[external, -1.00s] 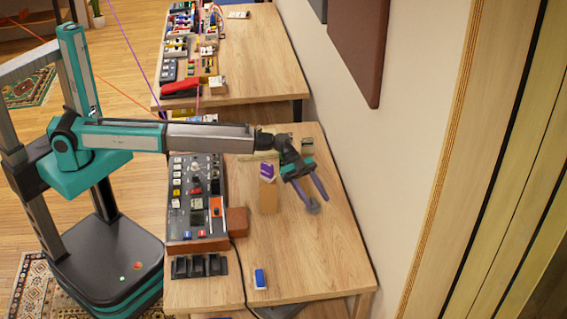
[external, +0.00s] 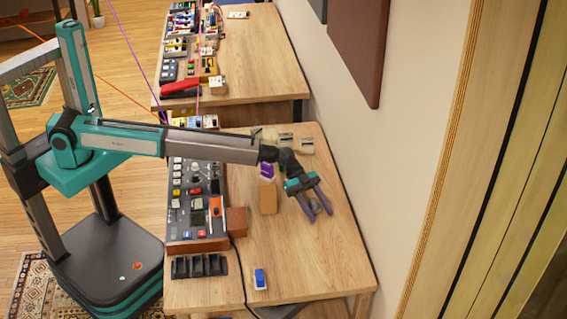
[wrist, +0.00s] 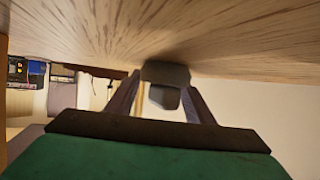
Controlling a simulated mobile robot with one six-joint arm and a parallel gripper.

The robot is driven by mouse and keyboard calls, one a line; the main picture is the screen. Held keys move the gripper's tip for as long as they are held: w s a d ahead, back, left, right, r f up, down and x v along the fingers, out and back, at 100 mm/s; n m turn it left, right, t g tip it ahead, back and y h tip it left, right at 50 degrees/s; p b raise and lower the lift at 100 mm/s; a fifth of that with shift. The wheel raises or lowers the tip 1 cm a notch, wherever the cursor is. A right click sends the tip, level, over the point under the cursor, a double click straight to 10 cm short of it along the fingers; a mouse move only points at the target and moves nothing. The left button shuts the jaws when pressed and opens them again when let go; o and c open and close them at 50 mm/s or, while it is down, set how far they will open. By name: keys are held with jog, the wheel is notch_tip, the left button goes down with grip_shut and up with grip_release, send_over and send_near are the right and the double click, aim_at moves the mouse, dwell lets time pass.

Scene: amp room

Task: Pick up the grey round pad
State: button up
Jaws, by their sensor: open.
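The grey round pad (external: 314,206) lies on the right part of the near wooden table, partly hidden by my fingers in the external view. My gripper (external: 321,216) is open and low at the table, its two fingers on either side of the pad. In the wrist view the table fills the top of the picture. There the pad (wrist: 165,73) shows as a grey shape between the ends of my fingers (wrist: 160,98). I cannot tell whether either finger touches it.
A cardboard-coloured box (external: 268,198) with a purple item (external: 267,170) stands left of my gripper. A dark control panel (external: 197,200) and a brown block (external: 236,221) are further left. A blue-and-white item (external: 260,279) lies near the front. The table's right side is clear, with a wall beyond.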

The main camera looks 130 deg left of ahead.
dwell(0.4)
grip_shut()
jog(key=shift+r, duration=0.15)
notch_tip(320, 180, up, 10)
jog(key=b, duration=0.1)
jog(key=shift+b, duration=0.35)
dwell(0.4)
dwell(0.5)
